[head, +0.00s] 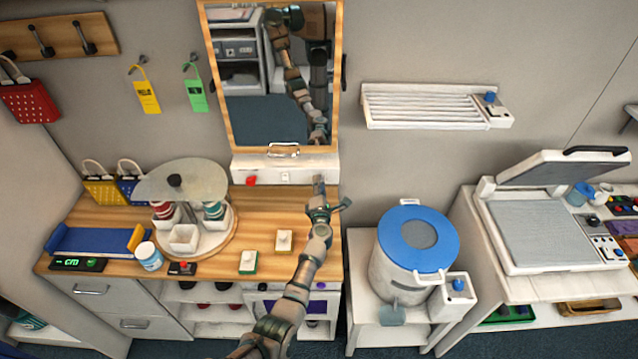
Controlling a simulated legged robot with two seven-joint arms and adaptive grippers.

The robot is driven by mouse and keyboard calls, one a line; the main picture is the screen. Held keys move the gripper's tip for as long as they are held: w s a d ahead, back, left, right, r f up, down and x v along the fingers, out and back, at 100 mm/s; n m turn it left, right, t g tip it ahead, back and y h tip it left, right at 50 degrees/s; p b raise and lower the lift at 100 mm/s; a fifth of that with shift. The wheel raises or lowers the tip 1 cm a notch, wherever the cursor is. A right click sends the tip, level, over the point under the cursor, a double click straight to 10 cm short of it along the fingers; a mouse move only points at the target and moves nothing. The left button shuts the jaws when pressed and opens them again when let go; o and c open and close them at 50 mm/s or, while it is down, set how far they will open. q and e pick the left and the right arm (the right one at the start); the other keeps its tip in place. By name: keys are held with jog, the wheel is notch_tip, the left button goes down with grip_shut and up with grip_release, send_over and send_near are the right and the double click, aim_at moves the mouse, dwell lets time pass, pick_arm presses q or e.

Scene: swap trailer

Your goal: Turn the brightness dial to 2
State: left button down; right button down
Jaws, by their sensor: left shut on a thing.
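A mirror (265,130) in a wooden frame stands on a white base box (268,167) at the back of the wooden counter. The box front carries a red knob (251,181) at the left and a small white switch (285,176) in the middle. My left gripper (319,186) reaches up to the right end of the box front and is shut there. It appears to be shut on the brightness dial, which the gripper hides; its number and pointer cannot be read. My right gripper is out of view.
A round turntable (220,243) with cups under a glass disc stands left on the counter (290,200). Two small blocks (283,241) (248,262) lie near the front. A blue-lidded bin (408,270) stands right of the counter, below a wall rack (425,105).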

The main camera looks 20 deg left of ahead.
pick_arm(q)
jog(key=shift+d+f+m, duration=0.15)
jog(key=shift+f+m, duration=0.15)
jog(key=shift+m, duration=0.1)
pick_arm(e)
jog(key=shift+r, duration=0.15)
pick_arm(q)
jog(key=c, duration=0.9)
grip_release()
jog(key=shift+o, duration=0.2)
jog(key=shift+r, duration=0.1)
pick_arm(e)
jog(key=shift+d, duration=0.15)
pick_arm(q)
jog(key=v, duration=0.7)
jog(key=shift+s+d, duration=0.15)
jog(key=shift+d, duration=0.05)
